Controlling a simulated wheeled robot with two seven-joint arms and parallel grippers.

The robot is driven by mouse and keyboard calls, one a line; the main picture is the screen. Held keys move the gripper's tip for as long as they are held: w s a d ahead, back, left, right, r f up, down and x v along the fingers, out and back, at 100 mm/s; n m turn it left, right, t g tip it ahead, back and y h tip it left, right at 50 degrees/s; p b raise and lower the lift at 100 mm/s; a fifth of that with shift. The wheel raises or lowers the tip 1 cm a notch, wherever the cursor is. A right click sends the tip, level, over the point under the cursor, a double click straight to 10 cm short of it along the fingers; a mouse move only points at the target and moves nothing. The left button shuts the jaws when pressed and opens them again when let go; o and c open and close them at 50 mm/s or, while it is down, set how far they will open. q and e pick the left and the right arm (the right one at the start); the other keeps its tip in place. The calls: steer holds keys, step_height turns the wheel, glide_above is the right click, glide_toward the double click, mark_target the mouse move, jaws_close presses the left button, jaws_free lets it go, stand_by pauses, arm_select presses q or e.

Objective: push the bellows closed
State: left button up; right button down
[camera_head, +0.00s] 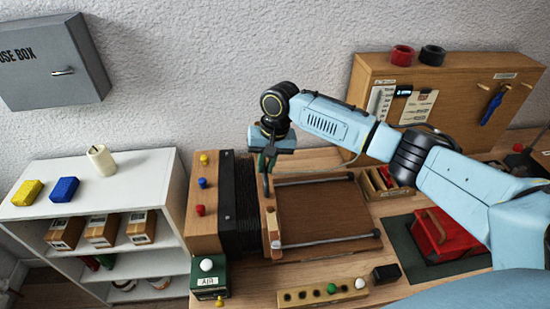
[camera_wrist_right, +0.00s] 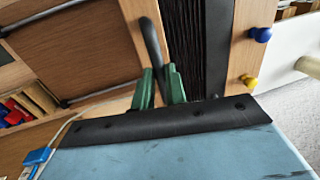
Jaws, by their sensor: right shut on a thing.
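The bellows (camera_head: 240,205) are black and pleated, standing between a fixed wooden block (camera_head: 203,222) on the left and an upright wooden board (camera_head: 271,222) on the right. The dark pleats also show in the right wrist view (camera_wrist_right: 188,35). A dark curved handle (camera_wrist_right: 151,42) stands on the board. My right gripper (camera_head: 267,160) reaches down from above, its green fingers (camera_wrist_right: 160,88) shut on this handle. The pleats look fairly narrow between block and board. My left gripper is not in view.
Two metal rails (camera_head: 325,242) run right from the board over a brown wooden base. Pegs in several colours stick out of the block. A green AIR box (camera_head: 208,278) stands in front. A red box (camera_head: 440,235) sits at right, and a white shelf (camera_head: 110,180) at left.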

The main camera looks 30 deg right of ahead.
steer(key=shift+w+a, duration=0.1)
steer(key=shift+a, duration=0.15)
steer(key=c, duration=1.8)
jaws_free()
steer(key=shift+r, duration=0.1)
steer(key=o, duration=0.4)
steer(key=shift+a, duration=0.15)
steer(key=shift+c, duration=0.2)
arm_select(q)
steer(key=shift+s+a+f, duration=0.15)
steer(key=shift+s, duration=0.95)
arm_select(e)
steer(key=shift+d, duration=0.2)
steer(key=shift+r, duration=0.25)
arm_select(q)
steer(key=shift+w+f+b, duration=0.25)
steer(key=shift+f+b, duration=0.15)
steer(key=shift+b, duration=0.05)
arm_select(e)
step_height(320, 180, up, 13)
steer(key=d, duration=0.2)
steer(key=shift+s+d+f, duration=0.15)
steer(key=shift+s+f, duration=0.05)
steer(key=shift+s, duration=0.25)
steer(key=shift+f, duration=0.1)
